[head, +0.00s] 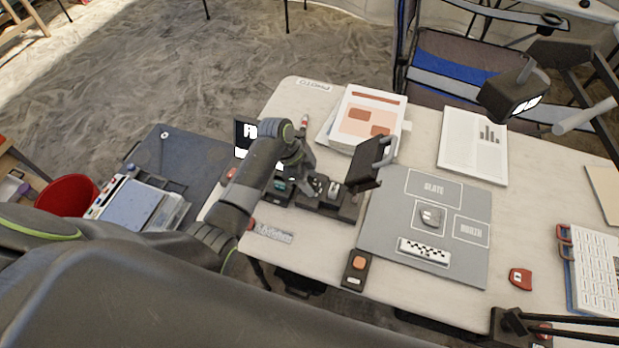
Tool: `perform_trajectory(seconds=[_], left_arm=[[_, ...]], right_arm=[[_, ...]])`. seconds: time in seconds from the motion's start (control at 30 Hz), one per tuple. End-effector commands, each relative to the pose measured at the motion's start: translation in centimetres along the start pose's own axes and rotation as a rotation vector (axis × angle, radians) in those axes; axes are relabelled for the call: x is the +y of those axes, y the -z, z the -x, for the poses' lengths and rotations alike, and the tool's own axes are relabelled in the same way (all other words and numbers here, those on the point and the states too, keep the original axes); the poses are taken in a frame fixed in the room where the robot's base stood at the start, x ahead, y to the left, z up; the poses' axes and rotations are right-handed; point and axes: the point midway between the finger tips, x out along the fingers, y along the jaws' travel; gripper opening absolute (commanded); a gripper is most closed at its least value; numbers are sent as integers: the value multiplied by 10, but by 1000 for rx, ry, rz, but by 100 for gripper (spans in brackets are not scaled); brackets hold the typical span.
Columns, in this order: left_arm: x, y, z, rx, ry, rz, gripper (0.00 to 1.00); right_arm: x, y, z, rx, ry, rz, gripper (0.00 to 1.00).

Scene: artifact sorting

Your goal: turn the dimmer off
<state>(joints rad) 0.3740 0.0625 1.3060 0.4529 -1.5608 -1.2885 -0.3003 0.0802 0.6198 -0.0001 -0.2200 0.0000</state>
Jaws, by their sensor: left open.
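A small dark box with an orange round top (356,270) sits at the table's front edge, left of the grey mat; it may be the dimmer, but I cannot tell its setting. A desk lamp head (513,92) at the upper right shows a bright white face. My left gripper (312,165) is open above the table's left part, near a row of dark items, well behind and left of the orange-topped box. Its fingertips are small and partly hidden by my wrist. My right gripper is not seen.
The grey mat (385,235) has outlined areas and holds a small grey piece (432,216) and a checkered scale bar (424,251). A dark panel with a handle (368,172) stands upright near my left gripper. Papers (474,145) lie behind; a red-topped piece (521,279) lies right.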

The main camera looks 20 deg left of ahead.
Motion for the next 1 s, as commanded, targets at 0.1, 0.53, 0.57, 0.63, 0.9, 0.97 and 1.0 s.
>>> perform_trajectory(seconds=[0.1,0.53,0.57,0.63,0.9,0.97,1.0], left_arm=[[0,0,-2,0,0,0,47],[0,0,-1,0,0,0,12],[0,0,-1,0,0,0,9],[0,0,-1,0,0,0,2],[1,1,0,0,10,31,2],[1,1,1,0,19,52,2],[1,2,1,1,26,68,2]], right_arm=[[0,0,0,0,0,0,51],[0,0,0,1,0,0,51],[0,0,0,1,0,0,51],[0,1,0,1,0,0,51],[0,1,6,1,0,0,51],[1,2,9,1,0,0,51],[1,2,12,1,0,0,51]])
